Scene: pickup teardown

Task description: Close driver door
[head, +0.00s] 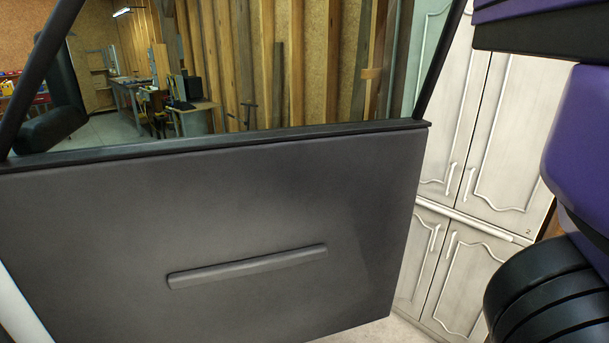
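The driver door (110,235) fills the left and middle of the head view, with its dark grey inner panel facing me. It stands open, with the room showing through its window. A long raised handle bar (248,266) runs across the lower part of the panel. A black side mirror (52,125) shows through the window at the left. Purple and black links of my arm are at the right edge, apart from the door in the picture. My gripper is not in view, and the car body is mostly out of view.
White cabinets (505,145) stand behind the door at the right. Wooden boards (262,60) lean on the wall beyond the window. A workbench (195,108) stands farther back. A strip of pale floor (375,332) shows below the door's right corner.

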